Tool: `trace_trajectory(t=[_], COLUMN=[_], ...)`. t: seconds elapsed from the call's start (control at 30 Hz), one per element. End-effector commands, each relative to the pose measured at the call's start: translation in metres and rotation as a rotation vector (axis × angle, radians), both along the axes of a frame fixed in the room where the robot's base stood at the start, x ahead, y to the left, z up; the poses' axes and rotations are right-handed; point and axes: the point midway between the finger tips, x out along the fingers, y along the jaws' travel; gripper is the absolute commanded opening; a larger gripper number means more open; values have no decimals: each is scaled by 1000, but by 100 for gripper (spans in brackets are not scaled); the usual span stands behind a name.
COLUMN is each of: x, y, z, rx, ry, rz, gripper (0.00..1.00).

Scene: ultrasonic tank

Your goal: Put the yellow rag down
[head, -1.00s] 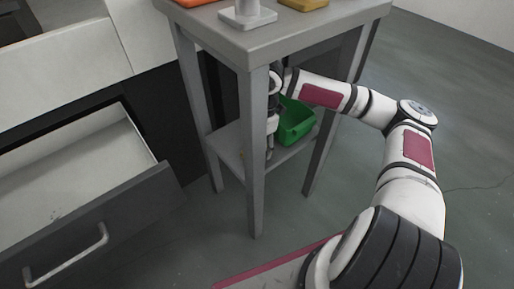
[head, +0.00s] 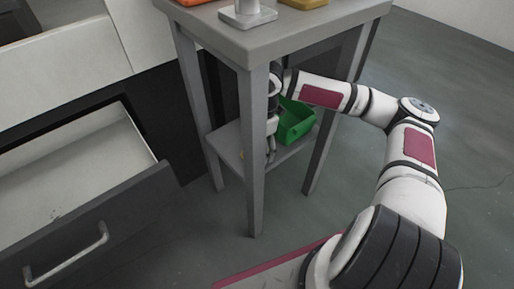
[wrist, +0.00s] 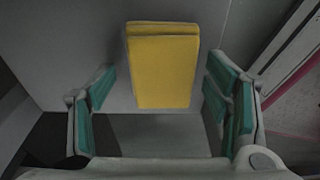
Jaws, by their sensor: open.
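The yellow rag (wrist: 162,68) is a folded rectangle that lies flat on the grey lower shelf (wrist: 115,30) in the wrist view. My gripper (wrist: 160,95) is open, with one teal-padded finger on each side of the rag and a gap between each finger and the rag. In the head view my gripper (head: 271,145) is down at the lower shelf, partly behind the stand's front leg. The rag is almost wholly hidden there.
A green bin (head: 297,122) stands on the lower shelf, right of my gripper. The grey stand's top (head: 300,30) is above my forearm, and its front leg (head: 255,170) is close to my gripper. An open drawer (head: 95,215) is at the left.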

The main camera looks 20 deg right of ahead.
Motion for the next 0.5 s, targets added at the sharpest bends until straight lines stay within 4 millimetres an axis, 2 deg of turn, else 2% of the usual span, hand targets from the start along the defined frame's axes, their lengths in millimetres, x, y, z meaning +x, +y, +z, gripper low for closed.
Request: trace_trajectory(t=[0.27,0.5], x=[0,2], y=[1,-5], z=[4,31], rx=[3,-5], ry=[1,-1], rz=[0,-1], gripper=[71,71])
